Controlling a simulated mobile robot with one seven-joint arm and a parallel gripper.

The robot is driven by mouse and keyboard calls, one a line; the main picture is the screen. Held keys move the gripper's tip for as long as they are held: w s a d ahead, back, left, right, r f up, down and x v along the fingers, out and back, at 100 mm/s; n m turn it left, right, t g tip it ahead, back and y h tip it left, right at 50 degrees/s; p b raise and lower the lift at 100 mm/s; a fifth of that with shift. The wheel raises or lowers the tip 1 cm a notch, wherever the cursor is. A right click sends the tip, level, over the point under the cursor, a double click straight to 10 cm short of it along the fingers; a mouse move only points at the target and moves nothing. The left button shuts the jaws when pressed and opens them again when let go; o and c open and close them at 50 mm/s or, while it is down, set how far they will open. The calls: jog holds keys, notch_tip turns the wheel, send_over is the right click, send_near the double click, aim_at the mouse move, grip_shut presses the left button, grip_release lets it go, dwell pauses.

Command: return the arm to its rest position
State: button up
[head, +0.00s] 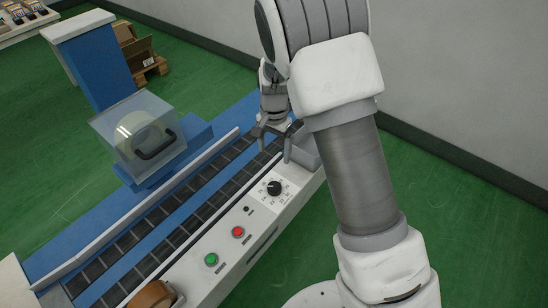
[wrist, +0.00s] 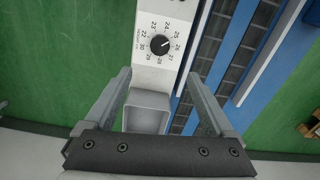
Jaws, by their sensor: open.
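My gripper (head: 277,133) is above the far end of the conveyor's control panel in the head view, with its fingers spread and nothing between them. The arm reaches over from the right and hides part of the wall and floor. In the wrist view my gripper (wrist: 158,92) is open, its two fingers either side of a grey open bin (wrist: 147,108) at the panel's end. The bin also shows in the head view (head: 304,150), partly behind a finger. I cannot tell whether the gripper touches it.
The white control panel (head: 225,232) carries a black dial (head: 274,188), a red button (head: 238,232) and a green button (head: 211,260). The conveyor (head: 175,222) runs beside it. A clear guard (head: 138,137) stands behind. A blue-sided stand (head: 92,62) and brown boxes (head: 143,62) are farther back.

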jog(key=shift+r, duration=0.3)
jog(key=s+d+r+n+t+y+p, duration=0.1)
jog(key=s+d+r+p, duration=0.25)
jog(key=r, duration=0.75)
jog(key=s+d+r+n+t+p, duration=0.15)
jog(key=s+d+r, duration=0.3)
jog(key=r, duration=0.75)
jog(key=s+d+r+n+t+p, duration=0.1)
jog(key=s+d+r+n+p, duration=0.1)
jog(key=s+r, duration=0.4)
jog(key=s+d+r+n+t+h+p, duration=0.1)
jog(key=s+d+r+n+t+p, duration=0.1)
jog(key=s+r, duration=0.4)
jog(key=s+d+p, duration=0.1)
jog(key=s+d, duration=0.1)
jog(key=s, duration=0.3)
jog(key=shift+d, duration=0.3)
jog(key=shift+a+r, duration=0.1)
jog(key=shift+a, duration=0.05)
